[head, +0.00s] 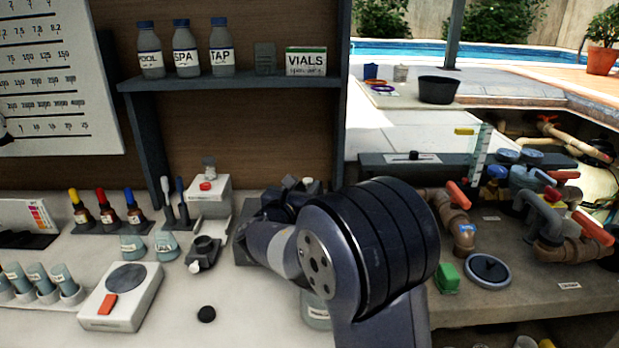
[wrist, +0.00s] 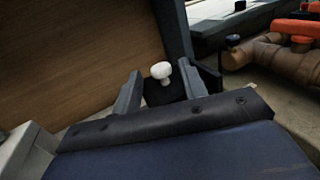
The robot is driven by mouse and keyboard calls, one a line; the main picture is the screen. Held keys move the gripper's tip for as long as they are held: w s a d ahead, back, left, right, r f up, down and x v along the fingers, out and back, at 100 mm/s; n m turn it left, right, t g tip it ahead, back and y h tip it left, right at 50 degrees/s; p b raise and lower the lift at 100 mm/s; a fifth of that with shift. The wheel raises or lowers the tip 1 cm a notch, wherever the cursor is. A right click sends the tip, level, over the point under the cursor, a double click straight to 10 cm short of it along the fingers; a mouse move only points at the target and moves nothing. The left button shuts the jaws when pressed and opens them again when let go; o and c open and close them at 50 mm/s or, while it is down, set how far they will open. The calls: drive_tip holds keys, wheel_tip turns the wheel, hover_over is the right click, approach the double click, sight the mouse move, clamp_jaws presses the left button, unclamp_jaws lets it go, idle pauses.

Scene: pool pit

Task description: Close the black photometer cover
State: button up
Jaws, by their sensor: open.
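My gripper (wrist: 160,76) is open in the wrist view, with one finger on each side of a small white knob (wrist: 161,70). The knob stands on a dark part (wrist: 163,92), which looks like the black photometer cover, but I cannot be sure. No finger clearly touches the knob. In the head view the knob (head: 312,184) shows small behind my arm. A dark box (head: 243,245), possibly the photometer body, is partly covered by my arm. The cover's angle is hidden.
A shelf with bottles (head: 221,46) stands above, its dark post close behind. To the left are a white instrument (head: 121,294), a small black holder (head: 203,253) and a loose black cap (head: 206,314). Pipes with red handles (head: 458,195) are on the right.

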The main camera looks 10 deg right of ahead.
sight(306, 182)
drive_tip(key=shift+x, duration=1.7)
clamp_jaws()
